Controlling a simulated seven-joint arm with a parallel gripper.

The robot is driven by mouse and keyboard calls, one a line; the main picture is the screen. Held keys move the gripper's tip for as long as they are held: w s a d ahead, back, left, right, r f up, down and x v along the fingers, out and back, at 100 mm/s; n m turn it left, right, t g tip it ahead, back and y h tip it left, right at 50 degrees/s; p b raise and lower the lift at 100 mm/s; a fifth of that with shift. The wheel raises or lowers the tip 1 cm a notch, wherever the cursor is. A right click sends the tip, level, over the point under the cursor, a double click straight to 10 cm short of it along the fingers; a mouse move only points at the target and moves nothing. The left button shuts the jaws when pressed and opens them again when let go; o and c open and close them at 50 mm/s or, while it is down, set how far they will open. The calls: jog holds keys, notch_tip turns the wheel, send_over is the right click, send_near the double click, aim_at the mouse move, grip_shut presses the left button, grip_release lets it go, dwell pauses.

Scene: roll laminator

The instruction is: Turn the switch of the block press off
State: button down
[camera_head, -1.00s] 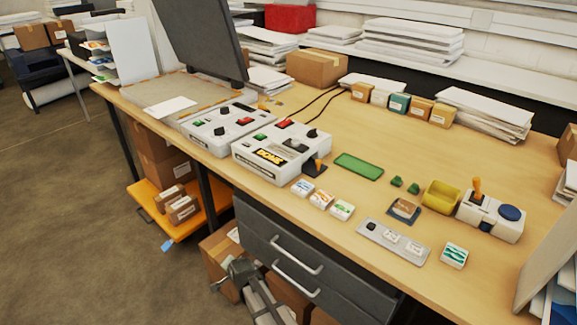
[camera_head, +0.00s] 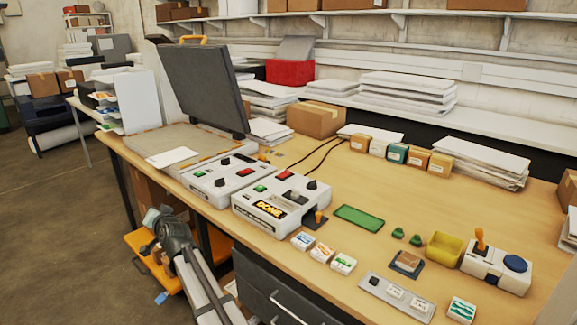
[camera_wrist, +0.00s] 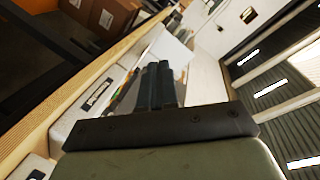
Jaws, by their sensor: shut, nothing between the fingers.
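A white control box (camera_head: 220,178) with a green switch, a red switch and black knobs stands at the front of a large press with its dark lid (camera_head: 200,80) raised. A second white box (camera_head: 282,206) marked "DOME", also with green and red switches and black knobs, stands to its right. I cannot tell from labels which is the block press. My gripper (camera_head: 152,218) is left of and below the boxes, off the table's front edge. In the wrist view its dark fingers (camera_wrist: 157,85) are together and empty, with the table edge and white casings behind.
Small cartons, a green tray (camera_head: 359,218), a yellow bin (camera_head: 444,248) and a device with an orange lever and blue knob (camera_head: 515,263) lie to the right. An orange cart (camera_head: 140,245) with boxes is under the table. Air above the front edge is free.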

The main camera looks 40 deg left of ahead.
jog(key=w+r+n+h, duration=0.3)
jog(key=w, duration=1)
jog(key=w+r+n+h, duration=0.3)
jog(key=w, duration=0.9)
jog(key=w+d+r+n+h, duration=0.1)
jog(key=w+d+r+h, duration=0.1)
jog(key=w+d, duration=0.3)
jog(key=w+d+r+n+g+h, duration=0.1)
jog(key=w+d+r, duration=0.4)
jog(key=w, duration=0.5)
jog(key=w+d+r+n+h, duration=0.2)
jog(key=w+d, duration=0.3)
jog(key=w, duration=0.3)
jog(key=shift+w+d+r+g+h, duration=0.2)
jog(key=shift+w+r+g+h, duration=0.1)
jog(key=shift+r+h, duration=0.35)
send_over(287, 171)
jog(key=d, duration=0.1)
jog(key=f, duration=1.2)
jog(key=shift+s+d+f, duration=0.1)
jog(key=shift+s+d, duration=0.05)
jog(key=shift+s, duration=0.25)
jog(key=shift+w+f, duration=0.1)
jog(key=shift+f, duration=0.6)
